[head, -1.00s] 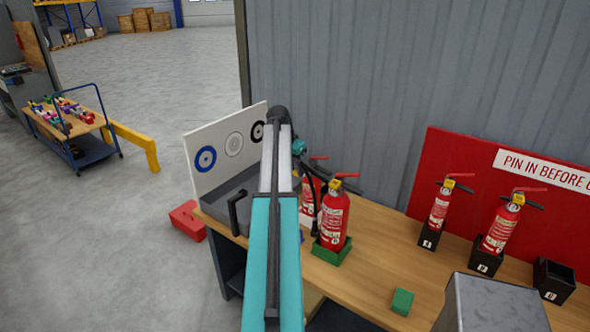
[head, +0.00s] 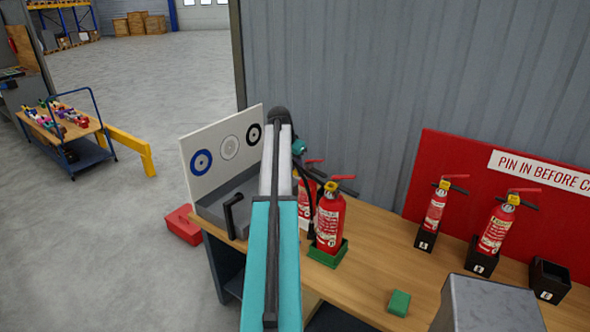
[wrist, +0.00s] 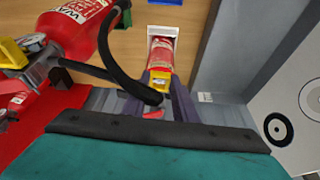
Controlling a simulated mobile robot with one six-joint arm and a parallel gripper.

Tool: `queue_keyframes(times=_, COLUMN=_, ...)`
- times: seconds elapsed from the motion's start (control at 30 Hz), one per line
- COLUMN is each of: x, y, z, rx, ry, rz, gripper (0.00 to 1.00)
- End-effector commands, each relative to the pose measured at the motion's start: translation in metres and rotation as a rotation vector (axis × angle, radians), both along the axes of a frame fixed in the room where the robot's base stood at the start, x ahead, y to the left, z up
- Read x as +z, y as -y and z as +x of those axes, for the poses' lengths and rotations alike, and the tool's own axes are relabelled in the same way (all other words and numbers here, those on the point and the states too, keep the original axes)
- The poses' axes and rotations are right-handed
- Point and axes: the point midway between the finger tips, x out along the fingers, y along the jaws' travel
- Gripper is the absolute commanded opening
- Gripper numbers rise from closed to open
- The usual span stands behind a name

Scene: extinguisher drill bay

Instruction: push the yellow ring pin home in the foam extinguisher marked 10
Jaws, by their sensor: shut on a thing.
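A red extinguisher (head: 330,218) stands upright in a green holder (head: 327,256) on the bench, just right of my arm in the head view. A large extinguisher (wrist: 75,28) with a black hose and yellow parts at its neck fills the upper left of the wrist view. Another extinguisher (wrist: 161,58), in a white holder, shows beyond my gripper (wrist: 158,97). In the head view it is partly hidden (head: 306,202). My gripper is shut, with the hose crossing near its fingers. What it grips is unclear. I cannot pick out the ring pin or a number 10.
Two extinguishers (head: 435,212) (head: 496,230) stand in black holders before a red board (head: 440,160), beside an empty black holder (head: 550,279). A green block (head: 399,303) lies on the bench (head: 375,270). A target board (head: 225,150) stands at the bench's left end.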

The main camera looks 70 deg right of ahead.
Motion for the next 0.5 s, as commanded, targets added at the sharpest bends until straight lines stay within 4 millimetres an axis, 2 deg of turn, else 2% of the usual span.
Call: queue_keyframes(times=0.5, x=0.0, y=0.013, z=-0.004, rx=0.0, ry=0.0, rz=0.0, gripper=0.0)
